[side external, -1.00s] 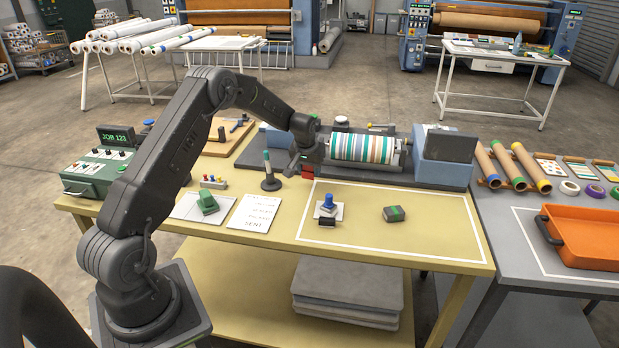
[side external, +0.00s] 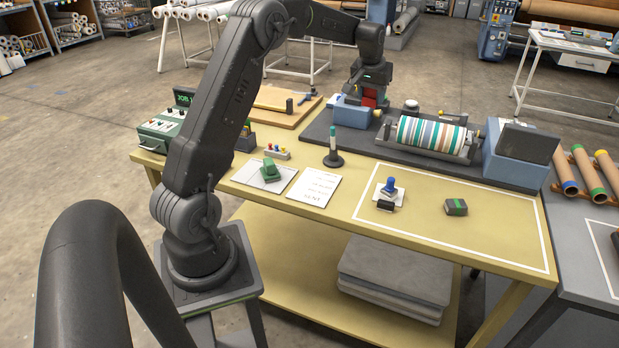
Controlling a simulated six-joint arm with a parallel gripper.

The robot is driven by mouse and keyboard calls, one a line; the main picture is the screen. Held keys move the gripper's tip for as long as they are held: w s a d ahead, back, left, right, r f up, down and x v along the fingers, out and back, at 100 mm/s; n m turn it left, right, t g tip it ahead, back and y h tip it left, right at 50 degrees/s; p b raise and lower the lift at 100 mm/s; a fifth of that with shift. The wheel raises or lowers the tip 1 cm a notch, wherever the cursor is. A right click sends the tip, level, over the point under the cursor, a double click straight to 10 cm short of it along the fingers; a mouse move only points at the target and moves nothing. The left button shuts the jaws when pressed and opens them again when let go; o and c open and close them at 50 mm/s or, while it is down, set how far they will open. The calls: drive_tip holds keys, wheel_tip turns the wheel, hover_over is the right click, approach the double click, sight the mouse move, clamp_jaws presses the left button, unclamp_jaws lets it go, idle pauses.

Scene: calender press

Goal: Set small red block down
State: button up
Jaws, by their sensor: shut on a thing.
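My gripper (side external: 370,92) is shut on the small red block (side external: 369,102), which shows between and below the dark fingers. Gripper and block are at the left end of the striped-roller press, in front of or just above its blue end housing (side external: 345,113). I cannot tell whether the block touches the housing. Parts of the block are hidden by the fingers.
The striped roller (side external: 430,136) lies right of the gripper. A pen on a stand (side external: 333,150), a blue-handled stamp (side external: 390,188), a green-banded block (side external: 456,207) and a green object (side external: 271,170) stand on the yellow table (side external: 440,240). The white-outlined area is mostly clear.

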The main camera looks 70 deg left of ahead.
drive_tip(key=s+a, duration=0.2)
drive_tip(key=s, duration=0.8)
drive_tip(key=n, duration=0.1)
hover_over(311, 173)
drive_tip(key=f, duration=1.5)
drive_tip(key=shift+s+d+f, duration=0.35)
drive_tip(key=shift+s, duration=0.05)
drive_tip(key=shift+f, duration=2.4)
drive_tip(key=o, duration=0.9)
drive_tip(key=shift+f, duration=0.1)
